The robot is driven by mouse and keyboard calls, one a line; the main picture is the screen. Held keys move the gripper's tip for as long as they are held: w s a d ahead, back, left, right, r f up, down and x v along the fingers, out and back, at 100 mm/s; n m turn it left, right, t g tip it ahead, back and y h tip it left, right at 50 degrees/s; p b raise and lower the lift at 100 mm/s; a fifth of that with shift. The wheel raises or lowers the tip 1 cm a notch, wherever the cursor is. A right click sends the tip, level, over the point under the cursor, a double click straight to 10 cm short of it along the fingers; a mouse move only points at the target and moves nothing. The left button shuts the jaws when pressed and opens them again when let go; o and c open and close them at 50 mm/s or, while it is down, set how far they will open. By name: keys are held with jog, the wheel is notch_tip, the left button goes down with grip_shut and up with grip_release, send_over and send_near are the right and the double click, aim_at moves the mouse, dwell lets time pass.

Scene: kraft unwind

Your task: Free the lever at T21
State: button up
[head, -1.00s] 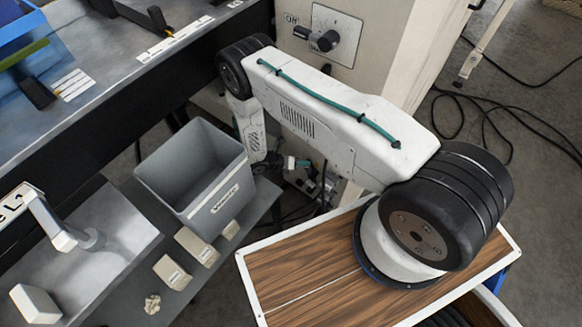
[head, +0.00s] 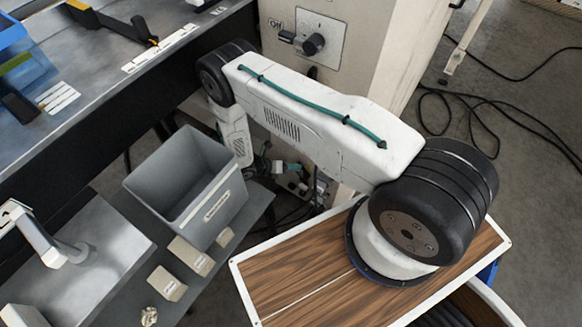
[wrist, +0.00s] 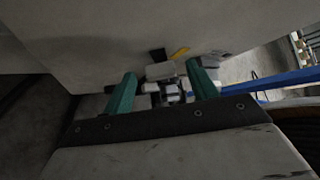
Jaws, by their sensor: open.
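My gripper (wrist: 162,86) is open in the wrist view, its two green fingers apart. Between and beyond the fingertips is a small cluster of parts at the foot of a cream cabinet (wrist: 110,40), with a grey block (wrist: 160,71), a black piece (wrist: 158,54) and a yellow piece (wrist: 180,53). I cannot tell whether any of these is the lever, or whether a finger touches them. No T21 tag is readable. In the head view my gripper hangs low beside the cabinet, partly hidden by my arm, near small grey fittings (head: 322,187).
The cabinet face carries a panel with a dark knob (head: 313,44). A grey bin (head: 190,190) and small boxes (head: 190,255) stand on a low shelf left of my arm. A bench (head: 90,85) runs behind. Black cables (head: 470,120) lie on the floor at right.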

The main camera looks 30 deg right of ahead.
jog(key=v, duration=0.6)
jog(key=shift+s+a+r, duration=0.1)
jog(key=shift+a, duration=0.05)
